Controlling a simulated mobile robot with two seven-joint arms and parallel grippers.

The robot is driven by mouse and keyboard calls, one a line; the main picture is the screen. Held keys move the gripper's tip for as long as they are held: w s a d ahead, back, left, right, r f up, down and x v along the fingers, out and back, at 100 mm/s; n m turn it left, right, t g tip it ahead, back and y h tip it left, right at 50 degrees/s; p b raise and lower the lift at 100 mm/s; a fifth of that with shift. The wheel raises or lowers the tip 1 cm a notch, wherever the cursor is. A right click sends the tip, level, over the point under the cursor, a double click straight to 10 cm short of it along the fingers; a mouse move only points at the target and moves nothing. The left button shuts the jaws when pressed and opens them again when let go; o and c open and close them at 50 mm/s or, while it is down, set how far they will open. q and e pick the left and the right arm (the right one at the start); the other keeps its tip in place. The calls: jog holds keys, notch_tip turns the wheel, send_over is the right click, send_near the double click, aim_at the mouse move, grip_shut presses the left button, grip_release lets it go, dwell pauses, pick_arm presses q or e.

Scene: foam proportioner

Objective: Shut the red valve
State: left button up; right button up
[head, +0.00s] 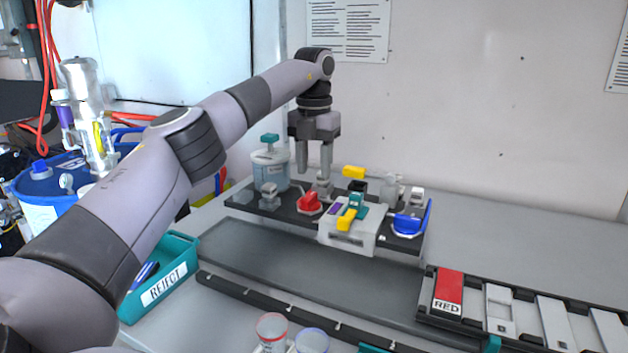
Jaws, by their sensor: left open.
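The red valve (309,203) sits on the dark base plate of the foam proportioner (268,208), left of the white block (348,236). My left gripper (314,177) points down just above and behind the red valve, with its two fingers apart and nothing seen between them. Whether a finger touches the valve, I cannot tell. A blue valve (411,221) is at the right end of the plate. Yellow and teal handles (352,212) are on the white block. My right gripper does not show.
A clear canister with a teal cap (270,169) stands at the plate's left. A teal REJECT bin (162,281) is at lower left. A rack with a red RED label (449,290) lies at right. Two cups, one red-rimmed (271,330), are at the front.

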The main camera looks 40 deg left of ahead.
pick_arm(q)
jog(key=shift+r, duration=1.05)
